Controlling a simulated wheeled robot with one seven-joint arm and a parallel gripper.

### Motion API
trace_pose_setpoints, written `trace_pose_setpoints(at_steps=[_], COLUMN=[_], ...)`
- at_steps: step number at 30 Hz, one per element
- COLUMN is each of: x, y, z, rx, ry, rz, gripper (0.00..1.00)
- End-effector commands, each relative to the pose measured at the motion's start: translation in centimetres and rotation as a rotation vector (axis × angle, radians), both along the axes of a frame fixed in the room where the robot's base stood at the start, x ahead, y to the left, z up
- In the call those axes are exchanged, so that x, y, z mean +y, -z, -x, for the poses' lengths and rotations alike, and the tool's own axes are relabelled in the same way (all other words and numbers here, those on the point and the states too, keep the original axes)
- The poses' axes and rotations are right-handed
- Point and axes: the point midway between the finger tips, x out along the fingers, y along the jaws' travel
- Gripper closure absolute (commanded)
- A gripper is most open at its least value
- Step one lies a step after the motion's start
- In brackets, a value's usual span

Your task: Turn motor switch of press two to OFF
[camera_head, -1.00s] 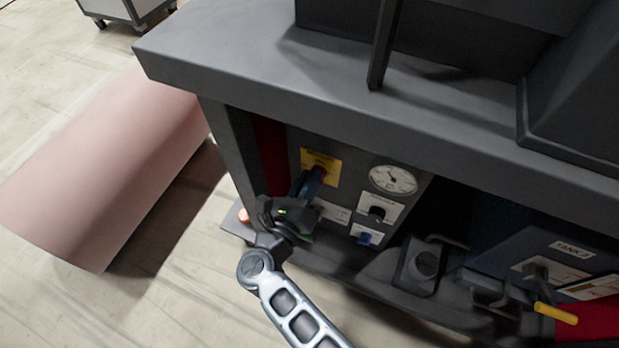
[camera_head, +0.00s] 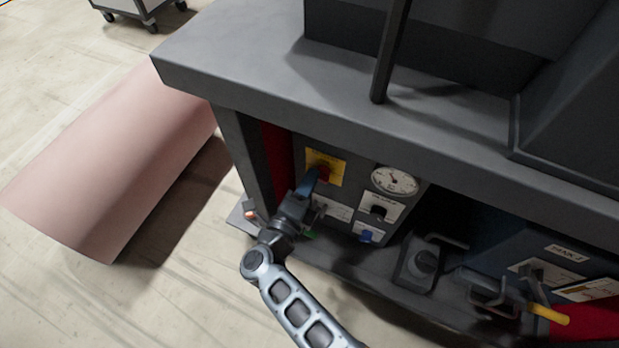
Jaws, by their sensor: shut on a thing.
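A grey control panel (camera_head: 353,178) sits under the machine's top. On its upper left is a yellow plate (camera_head: 338,164) with a red rotary switch (camera_head: 324,173). My gripper (camera_head: 317,176) reaches up from the lower left, and its blue fingers are shut on the red switch. The fingers and wrist hide part of the switch, so its exact angle is not clear. A black knob (camera_head: 378,210) on a white label sits lower right on the same panel, apart from my gripper. The label lettering is too small to read.
A round gauge (camera_head: 394,180) is right of the yellow plate, and a blue knob (camera_head: 365,236) is below. The dark machine top (camera_head: 270,75) overhangs the panel. A yellow-handled lever (camera_head: 548,313) is at lower right. A pinkish block (camera_head: 115,165) lies on the floor at left.

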Motion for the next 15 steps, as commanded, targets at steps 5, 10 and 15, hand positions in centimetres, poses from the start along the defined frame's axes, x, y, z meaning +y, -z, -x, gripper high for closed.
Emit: trace_pose_setpoints(at_steps=[5, 10, 15], x=[-0.03, -0.04, -0.04], y=[0.16, 0.27, 0.31], z=[-0.01, -0.02, -0.02], rx=[0.030, 0.044, 0.050], ry=[0.001, 0.001, 0.001], rz=[0.075, 0.115, 0.131], gripper=[1.00, 1.00, 1.00])
